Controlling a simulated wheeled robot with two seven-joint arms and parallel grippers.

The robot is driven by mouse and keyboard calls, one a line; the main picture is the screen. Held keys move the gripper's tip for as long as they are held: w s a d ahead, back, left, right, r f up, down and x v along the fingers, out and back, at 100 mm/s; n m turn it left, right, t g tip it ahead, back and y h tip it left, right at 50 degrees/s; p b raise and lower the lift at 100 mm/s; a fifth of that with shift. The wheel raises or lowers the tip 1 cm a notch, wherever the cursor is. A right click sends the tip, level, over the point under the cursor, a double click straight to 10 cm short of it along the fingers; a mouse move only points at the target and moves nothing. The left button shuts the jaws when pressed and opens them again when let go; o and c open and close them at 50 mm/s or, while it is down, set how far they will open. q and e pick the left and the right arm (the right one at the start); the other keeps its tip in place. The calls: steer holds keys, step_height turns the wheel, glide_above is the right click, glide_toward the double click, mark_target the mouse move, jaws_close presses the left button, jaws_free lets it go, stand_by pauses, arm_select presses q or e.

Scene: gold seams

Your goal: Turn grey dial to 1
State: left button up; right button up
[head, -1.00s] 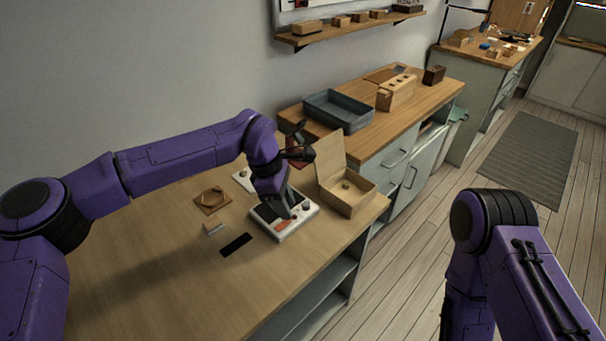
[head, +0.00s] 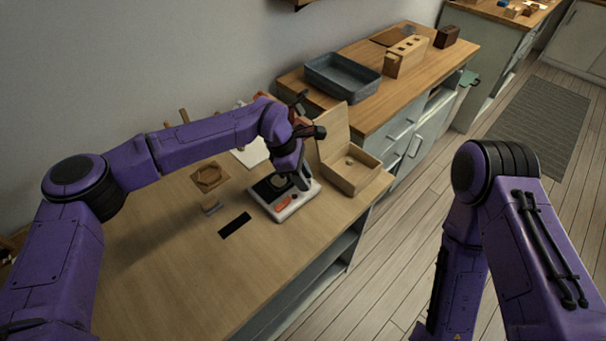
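A white control panel (head: 290,213) with a black top area and an orange-red part (head: 282,204) lies on the wooden table. My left gripper (head: 301,182) points down over the panel's right back part, very close to its top. The grey dial cannot be made out clearly; the gripper covers the part of the panel where it seems to sit. Its number marks are too small to read. The fingers are too small and dark to show whether they are open or shut. My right arm is at the right, over the floor, and its gripper is out of view.
An open wooden box (head: 354,182) with a raised lid stands close right of the panel. The table's front left is clear.

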arm_select(q)
steer(key=shift+s+d, duration=0.15)
steer(key=shift+s, duration=0.2)
steer(key=shift+w+f, duration=0.1)
steer(key=shift+w, duration=0.05)
jaws_close()
